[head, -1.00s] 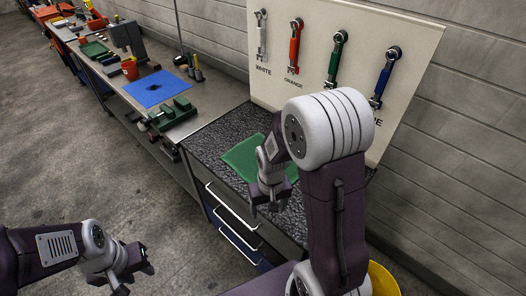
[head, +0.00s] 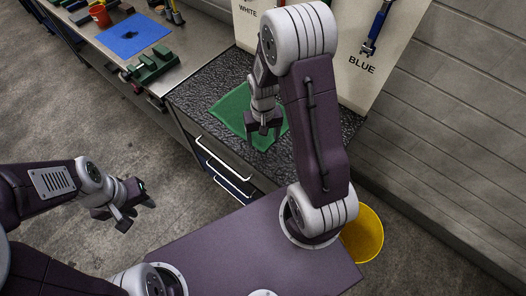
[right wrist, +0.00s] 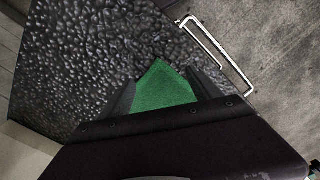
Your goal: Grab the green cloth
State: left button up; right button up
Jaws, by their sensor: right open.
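The green cloth (head: 232,107) lies flat on the dark speckled countertop (head: 205,85) in the head view, partly hidden by my right arm. My right gripper (head: 263,136) is open and over the cloth, pointing down. In the right wrist view, a corner of the cloth (right wrist: 163,88) shows between the two parted fingers (right wrist: 160,76). I cannot tell whether the fingertips touch it. My left gripper (head: 138,213) is open and empty, out over the floor at the left.
Drawers with white handles (head: 222,175) face the floor below the counter. A steel bench with a blue mat (head: 125,40) and a green vise (head: 153,66) adjoins it. A white tool board (head: 400,30) stands behind. A yellow bucket (head: 366,235) is at the right.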

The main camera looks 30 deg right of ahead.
aim_at(263, 148)
notch_tip(263, 148, down, 3)
jog(key=shift+s+a+f+b, duration=0.1)
jog(key=shift+f+b, duration=0.1)
jog(key=shift+b, duration=0.45)
jog(key=shift+f, duration=0.2)
pick_arm(q)
notch_tip(263, 148, down, 3)
jog(key=shift+r, duration=0.1)
jog(key=shift+s, duration=0.1)
pick_arm(e)
jog(key=shift+f, duration=0.25)
grip_shut()
jog(key=shift+r, duration=0.1)
